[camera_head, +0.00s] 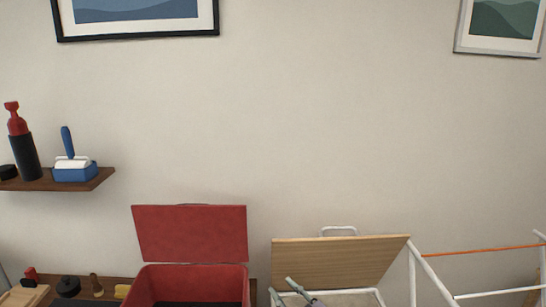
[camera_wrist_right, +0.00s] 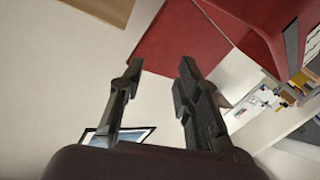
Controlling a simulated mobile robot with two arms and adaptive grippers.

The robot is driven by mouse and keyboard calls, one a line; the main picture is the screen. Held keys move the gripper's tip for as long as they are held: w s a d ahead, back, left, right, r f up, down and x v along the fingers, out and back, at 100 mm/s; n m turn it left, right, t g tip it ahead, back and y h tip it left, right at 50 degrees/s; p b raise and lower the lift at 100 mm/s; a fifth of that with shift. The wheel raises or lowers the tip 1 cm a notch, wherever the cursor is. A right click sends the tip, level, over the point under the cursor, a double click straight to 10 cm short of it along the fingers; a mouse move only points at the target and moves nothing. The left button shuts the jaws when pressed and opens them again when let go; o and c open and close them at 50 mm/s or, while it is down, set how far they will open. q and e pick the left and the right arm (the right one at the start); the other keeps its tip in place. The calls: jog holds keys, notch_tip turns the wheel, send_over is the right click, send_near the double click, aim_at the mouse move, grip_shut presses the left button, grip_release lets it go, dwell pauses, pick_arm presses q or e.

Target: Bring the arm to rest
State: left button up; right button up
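My right gripper (camera_wrist_right: 160,63) shows in the right wrist view. Its two dark fingers stand apart with an empty gap between them, and pale wall lies behind them. A red panel (camera_wrist_right: 188,42) is beyond the right fingertip, with no contact that I can make out. My left gripper shows in neither view.
In the head view a red box (camera_head: 190,272) stands with its lid (camera_head: 190,233) up. Right of it is a raised wooden lid (camera_head: 340,262), then a white rack (camera_head: 437,283). A wall shelf (camera_head: 96,181) holds a blue-handled brush (camera_head: 68,143). The upper wall between pictures is clear.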

jog(key=s+d+f+m+g+h, duration=0.2)
jog(key=s+d+f+m+h, duration=0.25)
jog(key=s, duration=0.35)
jog(key=s+d+f+m+g+h, duration=0.3)
jog(key=s+d+f, duration=0.25)
jog(key=s, duration=0.25)
jog(key=s+d+f+m+g+h, duration=0.1)
jog(key=s+d+f+g, duration=0.2)
jog(key=s, duration=0.7)
jog(key=s+d+g, duration=0.4)
jog(key=s, duration=0.6)
notch_tip(320, 180, down, 24)
jog(key=f, duration=0.1)
jog(key=s+d+f+g, duration=0.2)
jog(key=s+d+f, duration=0.1)
jog(key=s+f, duration=1.4)
jog(key=shift+s+d, duration=0.15)
jog(key=shift+s, duration=0.5)
jog(key=shift+h, duration=0.25)
